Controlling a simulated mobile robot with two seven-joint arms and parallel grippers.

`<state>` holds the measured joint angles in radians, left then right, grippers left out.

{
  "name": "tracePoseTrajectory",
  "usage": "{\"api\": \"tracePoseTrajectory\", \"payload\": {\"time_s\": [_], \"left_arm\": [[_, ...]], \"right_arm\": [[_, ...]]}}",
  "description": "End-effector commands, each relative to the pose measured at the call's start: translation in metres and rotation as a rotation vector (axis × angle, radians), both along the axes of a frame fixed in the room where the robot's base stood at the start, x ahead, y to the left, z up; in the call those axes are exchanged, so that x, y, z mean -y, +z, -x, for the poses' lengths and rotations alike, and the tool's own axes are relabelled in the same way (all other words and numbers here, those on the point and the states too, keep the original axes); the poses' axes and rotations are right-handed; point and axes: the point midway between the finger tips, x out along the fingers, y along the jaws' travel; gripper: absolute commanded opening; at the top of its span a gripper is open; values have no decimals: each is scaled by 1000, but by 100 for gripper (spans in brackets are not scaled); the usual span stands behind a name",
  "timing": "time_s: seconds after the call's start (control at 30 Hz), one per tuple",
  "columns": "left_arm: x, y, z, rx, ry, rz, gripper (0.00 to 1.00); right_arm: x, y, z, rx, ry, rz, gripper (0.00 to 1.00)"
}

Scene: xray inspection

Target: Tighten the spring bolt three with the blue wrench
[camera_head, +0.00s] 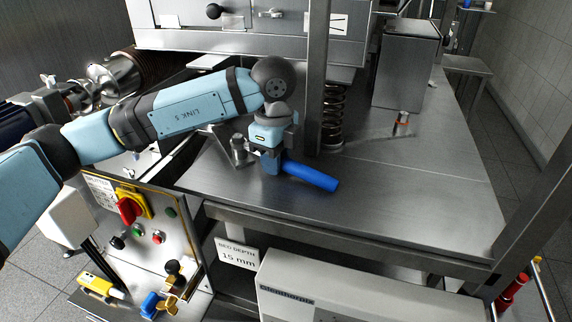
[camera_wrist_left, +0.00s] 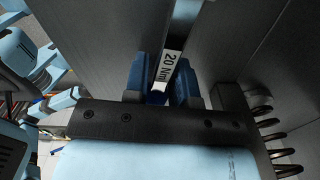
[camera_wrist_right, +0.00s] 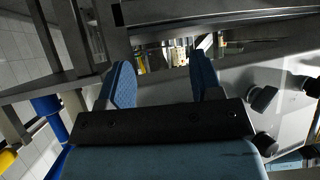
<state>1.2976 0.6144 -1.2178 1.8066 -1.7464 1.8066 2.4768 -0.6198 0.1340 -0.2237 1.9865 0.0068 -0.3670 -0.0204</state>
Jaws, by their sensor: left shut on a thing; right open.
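The blue wrench (camera_head: 310,176) has a thick blue handle that points to the lower right over the steel table. My left gripper (camera_head: 270,158) is shut on it, just above the table. In the left wrist view a metal bar of the wrench marked "20 Nm" (camera_wrist_left: 172,62) runs between the blue fingers (camera_wrist_left: 162,85). A metal bolt-like fitting (camera_head: 238,149) stands just left of the gripper; I cannot tell whether the wrench touches it. A dark coil spring (camera_head: 333,118) stands behind, to the right. No bolt number is readable. My right gripper (camera_wrist_right: 164,82) is open and empty.
A metal post (camera_head: 317,80) rises close beside the spring. A short cylinder with an orange-red ring (camera_head: 403,121) and a grey box (camera_head: 404,65) stand farther right. The table's right front (camera_head: 420,205) is clear. A control panel (camera_head: 140,225) is at the lower left.

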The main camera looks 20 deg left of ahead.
Motion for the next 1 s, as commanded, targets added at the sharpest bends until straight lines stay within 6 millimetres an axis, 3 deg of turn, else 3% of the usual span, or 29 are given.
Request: {"api": "tracePoseTrajectory", "payload": {"time_s": [1.0], "left_arm": [[1, 16, 0, -28, 1, 130, 0]], "right_arm": [[0, -1, 0, 2, 0, -1, 59]]}}
